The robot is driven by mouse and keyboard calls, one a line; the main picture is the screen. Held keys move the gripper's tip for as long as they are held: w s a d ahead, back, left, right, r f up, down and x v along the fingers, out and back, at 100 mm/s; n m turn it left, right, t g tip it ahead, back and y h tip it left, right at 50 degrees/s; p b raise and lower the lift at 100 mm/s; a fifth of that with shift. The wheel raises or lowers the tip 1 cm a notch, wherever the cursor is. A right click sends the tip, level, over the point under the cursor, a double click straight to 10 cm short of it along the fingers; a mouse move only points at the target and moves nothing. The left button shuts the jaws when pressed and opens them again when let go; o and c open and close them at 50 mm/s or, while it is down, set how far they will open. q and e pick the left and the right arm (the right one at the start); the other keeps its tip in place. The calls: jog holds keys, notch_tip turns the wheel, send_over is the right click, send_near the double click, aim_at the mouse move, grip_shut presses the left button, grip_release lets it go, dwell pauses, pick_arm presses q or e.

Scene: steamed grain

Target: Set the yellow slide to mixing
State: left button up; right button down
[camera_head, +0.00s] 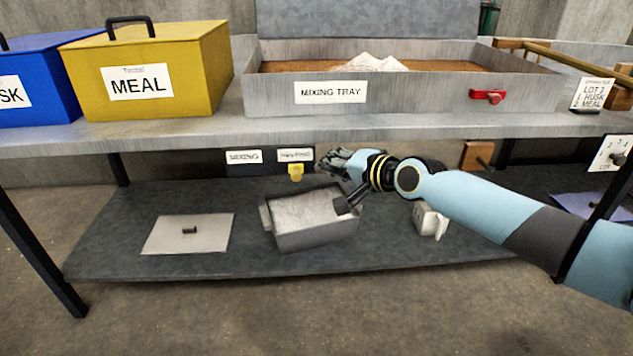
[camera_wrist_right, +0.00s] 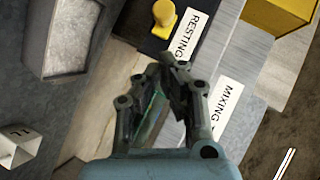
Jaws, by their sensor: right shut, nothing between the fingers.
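The yellow slide (camera_head: 295,173) is a small knob under the shelf edge, below the right-hand label of two, which reads RESTING in the right wrist view. The MIXING label (camera_head: 243,157) is to its left. My left gripper is out of view.
The mixing tray (camera_head: 420,90) stands on the upper shelf, beside a yellow MEAL box (camera_head: 205,60) and a blue box (camera_head: 45,65).

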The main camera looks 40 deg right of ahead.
aim_at(302, 169)
jog(key=shift+w+a+f, duration=0.35)
jog(key=shift+w+a, duration=0.05)
jog(key=shift+a, duration=0.2)
jog(key=shift+w+a+f, duration=0.3)
jog(key=shift+w+a, duration=0.05)
jog(key=shift+a, duration=0.25)
